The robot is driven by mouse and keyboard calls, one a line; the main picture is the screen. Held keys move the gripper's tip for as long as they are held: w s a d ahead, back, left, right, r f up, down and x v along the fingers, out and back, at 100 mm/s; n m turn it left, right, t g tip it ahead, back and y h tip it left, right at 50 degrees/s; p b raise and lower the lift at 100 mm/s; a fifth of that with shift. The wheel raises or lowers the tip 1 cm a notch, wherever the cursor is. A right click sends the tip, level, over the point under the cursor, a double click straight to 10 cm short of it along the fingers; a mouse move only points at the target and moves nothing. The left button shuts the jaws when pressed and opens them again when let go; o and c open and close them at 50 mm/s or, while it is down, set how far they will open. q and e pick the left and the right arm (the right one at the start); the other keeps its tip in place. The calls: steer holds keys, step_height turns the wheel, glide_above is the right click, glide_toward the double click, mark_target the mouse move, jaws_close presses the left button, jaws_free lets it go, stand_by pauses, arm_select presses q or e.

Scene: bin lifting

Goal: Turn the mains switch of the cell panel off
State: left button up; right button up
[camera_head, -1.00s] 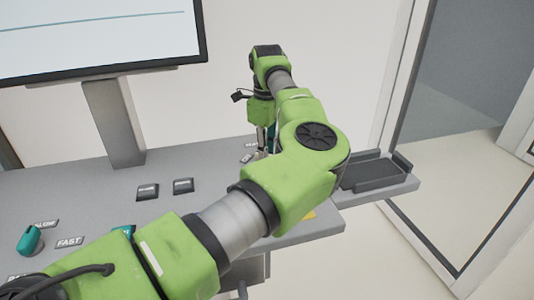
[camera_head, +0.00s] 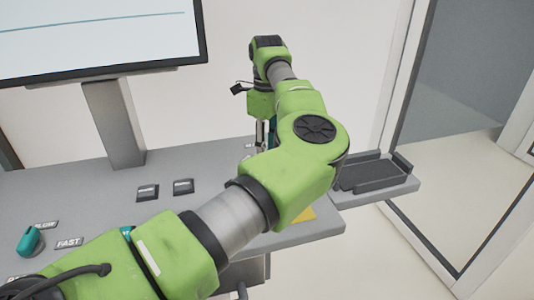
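The cell panel (camera_head: 80,195) is a grey console top. My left arm crosses it from the lower left. My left gripper (camera_head: 261,135) points down over the back right part of the panel, mostly hidden behind my own arm. Whether its fingers are open or shut does not show. A sliver of teal shows beside the fingers; I cannot tell whether it is the mains switch handle or whether the fingers touch it. A small label (camera_head: 250,149) lies just left of the fingers, too covered to read. My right gripper is out of view.
A teal knob (camera_head: 31,240) stands at the left by a FAST label (camera_head: 69,243). Two dark buttons (camera_head: 183,187) sit mid-panel. A monitor (camera_head: 100,35) rises behind. A yellow patch (camera_head: 305,214) shows below my arm. A dark tray (camera_head: 372,174) is at the right edge.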

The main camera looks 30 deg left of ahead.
arm_select(q)
step_height(320, 180, up, 10)
stand_by(0.3)
steer(key=shift+f, duration=0.2)
stand_by(0.3)
